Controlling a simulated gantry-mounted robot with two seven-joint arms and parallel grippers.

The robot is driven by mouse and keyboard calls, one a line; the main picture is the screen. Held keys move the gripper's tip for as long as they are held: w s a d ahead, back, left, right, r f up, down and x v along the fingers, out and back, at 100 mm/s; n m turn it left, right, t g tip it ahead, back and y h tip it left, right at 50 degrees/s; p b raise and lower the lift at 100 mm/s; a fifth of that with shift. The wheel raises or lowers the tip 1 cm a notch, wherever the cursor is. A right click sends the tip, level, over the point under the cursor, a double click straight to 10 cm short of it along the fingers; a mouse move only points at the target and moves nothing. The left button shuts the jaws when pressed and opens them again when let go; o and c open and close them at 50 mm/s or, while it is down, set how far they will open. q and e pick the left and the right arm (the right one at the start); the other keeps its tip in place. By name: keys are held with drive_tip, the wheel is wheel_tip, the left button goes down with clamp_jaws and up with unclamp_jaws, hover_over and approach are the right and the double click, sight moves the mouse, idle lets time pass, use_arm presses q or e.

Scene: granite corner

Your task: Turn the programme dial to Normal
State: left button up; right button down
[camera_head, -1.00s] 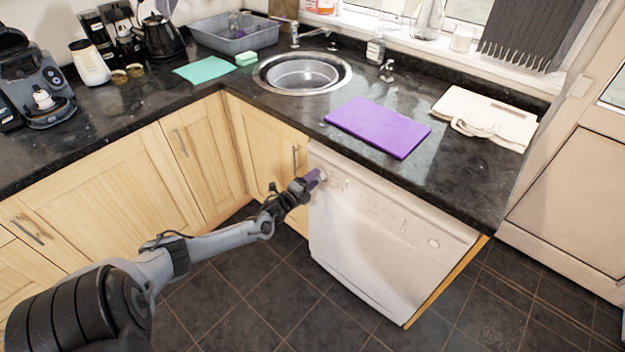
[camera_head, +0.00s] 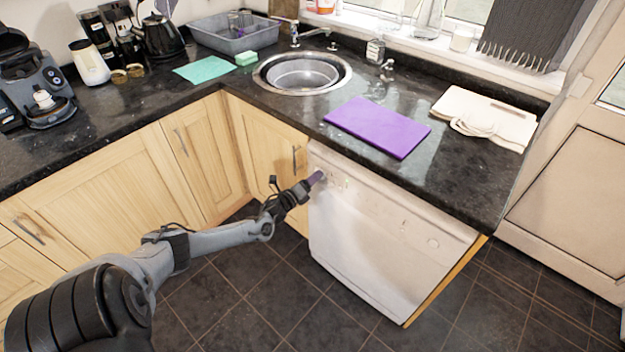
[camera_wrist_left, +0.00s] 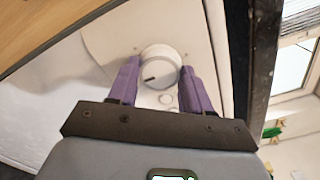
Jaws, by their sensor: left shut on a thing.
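The white dishwasher (camera_head: 375,230) stands under the worktop, its control panel along the top edge. The round white programme dial (camera_wrist_left: 160,68) is on the panel, with a dark pointer mark on its face pointing to the left in the left wrist view. My left gripper (camera_head: 318,177) is at the panel's left end; it also shows in the left wrist view (camera_wrist_left: 157,80). Its two purple fingers are on either side of the dial, shut on it. The lettering around the dial is too small to read. My right gripper is out of view.
Wooden cupboards (camera_head: 265,145) adjoin the dishwasher on the left. The dark worktop (camera_head: 450,185) overhangs it and carries a purple board (camera_head: 378,127) and a folded cloth (camera_head: 485,115). The tiled floor (camera_head: 270,300) in front is clear.

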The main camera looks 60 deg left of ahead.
use_arm(q)
drive_tip(key=o, duration=1)
drive_tip(key=shift+o, duration=0.2)
drive_tip(key=p+v, duration=0.2)
drive_tip(key=v, duration=0.8)
drive_tip(key=shift+s+d, duration=0.15)
drive_tip(key=shift+s, duration=0.2)
